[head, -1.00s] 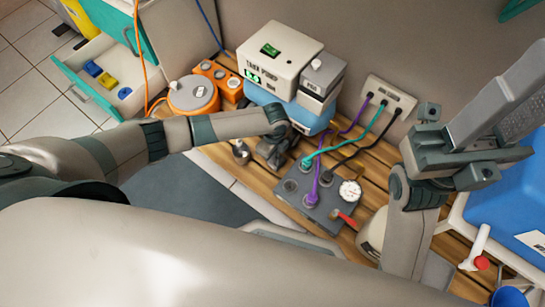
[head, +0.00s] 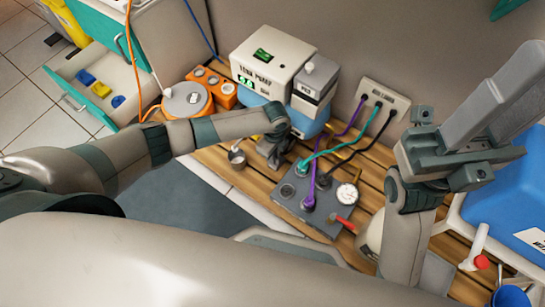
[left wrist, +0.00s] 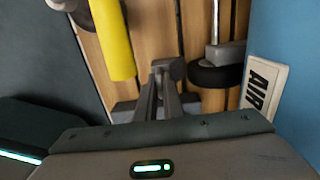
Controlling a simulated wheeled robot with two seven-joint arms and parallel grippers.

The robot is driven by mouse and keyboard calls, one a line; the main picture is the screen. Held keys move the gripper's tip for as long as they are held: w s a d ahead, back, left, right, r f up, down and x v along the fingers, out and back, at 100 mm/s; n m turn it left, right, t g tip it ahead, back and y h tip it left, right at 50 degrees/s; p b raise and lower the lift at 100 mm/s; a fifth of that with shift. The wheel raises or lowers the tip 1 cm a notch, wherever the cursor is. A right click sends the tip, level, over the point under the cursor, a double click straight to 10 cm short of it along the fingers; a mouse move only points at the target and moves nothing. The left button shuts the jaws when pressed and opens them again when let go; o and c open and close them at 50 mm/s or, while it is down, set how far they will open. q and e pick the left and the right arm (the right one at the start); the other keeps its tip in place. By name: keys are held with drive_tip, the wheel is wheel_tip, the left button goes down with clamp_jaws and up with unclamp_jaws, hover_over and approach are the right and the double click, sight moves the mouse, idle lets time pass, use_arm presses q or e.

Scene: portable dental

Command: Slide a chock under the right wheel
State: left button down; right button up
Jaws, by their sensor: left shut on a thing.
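The blue cart (head: 262,97) with the pump on top stands by the wall. In the left wrist view its black right wheel (left wrist: 215,76) shows under a grey bracket, beside the AIR label. My left gripper (head: 275,160) is low at the cart's front. In the left wrist view the gripper (left wrist: 158,90) is shut on a small grey block, which looks like the chock (left wrist: 126,110), close to the slats and apart from the right wheel, to its left. The fingers hide part of the block. My right gripper (head: 475,135) is raised at the right; its finger gap is hidden.
A yellow bar (left wrist: 115,45) lies left of the fingers. A metal cup (head: 237,157) and a dark valve box (head: 300,210) with hoses and a gauge flank the left gripper. A wall outlet panel (head: 384,101) and a blue bin (head: 510,200) are at the right.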

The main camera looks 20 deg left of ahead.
use_arm(q)
drive_tip(key=shift+w, duration=0.2)
drive_tip(key=c, duration=1.8)
unclamp_jaws()
